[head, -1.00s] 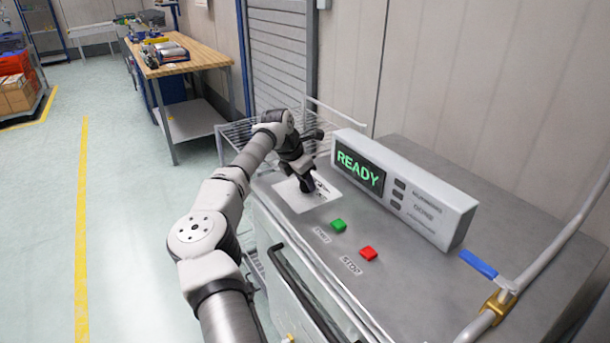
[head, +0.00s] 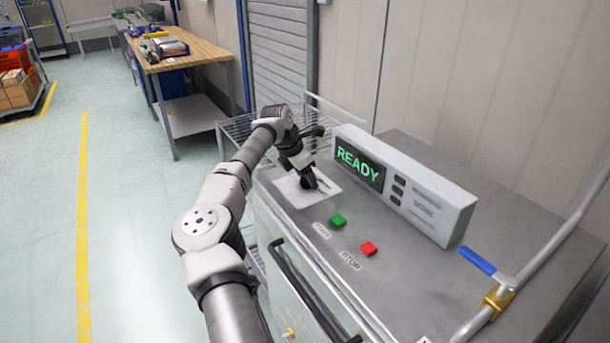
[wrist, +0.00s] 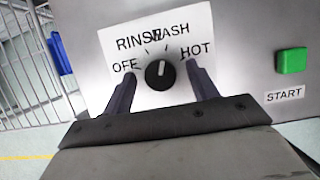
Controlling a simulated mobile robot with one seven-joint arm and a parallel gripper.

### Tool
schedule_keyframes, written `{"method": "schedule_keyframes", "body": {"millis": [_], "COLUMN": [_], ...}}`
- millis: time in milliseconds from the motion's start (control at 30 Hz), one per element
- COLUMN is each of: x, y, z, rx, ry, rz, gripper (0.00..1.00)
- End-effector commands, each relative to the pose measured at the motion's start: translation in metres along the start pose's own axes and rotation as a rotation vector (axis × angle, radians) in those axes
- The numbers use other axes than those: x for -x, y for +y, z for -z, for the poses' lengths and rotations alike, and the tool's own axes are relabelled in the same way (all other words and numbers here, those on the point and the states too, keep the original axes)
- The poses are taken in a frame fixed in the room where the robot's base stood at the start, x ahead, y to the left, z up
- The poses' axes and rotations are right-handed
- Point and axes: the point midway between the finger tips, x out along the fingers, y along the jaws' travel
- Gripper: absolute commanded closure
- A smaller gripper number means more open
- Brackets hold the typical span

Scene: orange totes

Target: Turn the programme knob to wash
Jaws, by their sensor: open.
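The black programme knob (wrist: 160,74) sits on a white label plate (wrist: 120,42) marked OFF, RINSE, WASH and HOT in the wrist view. Its white pointer line points up and slightly right, roughly towards the WASH mark. My gripper (wrist: 160,71) is open, with one finger on each side of the knob and a visible gap to it on both sides. In the head view my gripper (head: 308,183) is low over the label plate (head: 326,193) and hides most of the knob. The machine's display (head: 359,166) reads READY.
A green START button (head: 338,220) and a red STOP button (head: 368,248) are on the metal top nearby. The grey display box (head: 440,205) stands behind them. A blue-handled valve on a pipe (head: 478,262) is at right. A wire rack (head: 232,135) is beyond the machine.

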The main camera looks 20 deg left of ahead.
Motion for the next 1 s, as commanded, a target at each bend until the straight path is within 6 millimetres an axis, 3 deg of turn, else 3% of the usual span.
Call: {"method": "schedule_keyframes", "body": {"millis": [267, 700, 1000], "x": [0.011, 0.104, 0.137], "y": [0.001, 0.001, 0.000], "z": [0.001, 0.001, 0.000], "rx": [0.001, 0.001, 0.000], "ry": [0.000, 0.000, 0.000], "rz": [-0.002, -0.004, -0.001], "gripper": [0.41, 0.41, 0.41]}}
